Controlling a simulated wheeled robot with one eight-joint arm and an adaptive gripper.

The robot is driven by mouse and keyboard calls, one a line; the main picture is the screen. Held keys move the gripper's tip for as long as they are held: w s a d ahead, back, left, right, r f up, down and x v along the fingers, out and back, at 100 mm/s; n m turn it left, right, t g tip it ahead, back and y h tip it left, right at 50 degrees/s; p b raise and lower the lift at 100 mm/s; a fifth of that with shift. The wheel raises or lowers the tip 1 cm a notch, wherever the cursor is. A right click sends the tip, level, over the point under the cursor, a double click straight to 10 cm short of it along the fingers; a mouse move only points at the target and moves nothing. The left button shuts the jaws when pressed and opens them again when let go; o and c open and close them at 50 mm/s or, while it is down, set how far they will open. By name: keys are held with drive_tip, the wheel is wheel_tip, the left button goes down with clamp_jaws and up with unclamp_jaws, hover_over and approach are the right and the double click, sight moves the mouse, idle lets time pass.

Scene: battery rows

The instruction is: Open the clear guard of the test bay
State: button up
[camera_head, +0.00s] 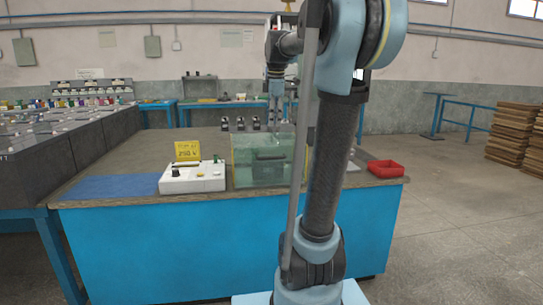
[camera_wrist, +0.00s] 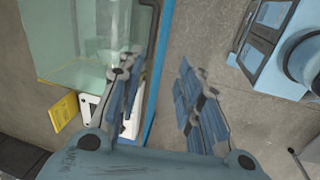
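The clear guard (camera_head: 243,154) of the test bay is a greenish transparent box on the blue-fronted bench, with a dark shape showing behind its front face. It also shows in the wrist view (camera_wrist: 85,68), at the upper left. My gripper (camera_head: 275,118) hangs above and behind the guard's front face in the head view. In the wrist view my gripper (camera_wrist: 160,88) has its two fingers spread apart with nothing between them, off the guard's edge. The guard looks shut. My arm hides its right part in the head view.
A white control box (camera_head: 193,180) with a yellow sign (camera_head: 187,151) stands left of the guard, by a blue mat (camera_head: 110,187). A red tray (camera_head: 386,169) sits at the bench's right end. Several dark holders (camera_head: 240,124) stand behind.

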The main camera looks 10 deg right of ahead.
drive_tip(key=w, duration=0.2)
drive_tip(key=n, duration=0.1)
approach(272, 153)
drive_tip(key=f, duration=0.2)
drive_tip(key=s+f, duration=0.1)
drive_tip(key=f, duration=0.2)
drive_tip(key=s+f, duration=0.1)
drive_tip(key=f, duration=0.2)
drive_tip(key=shift+a+f, duration=0.25)
drive_tip(key=shift+a, duration=0.05)
clamp_jaws()
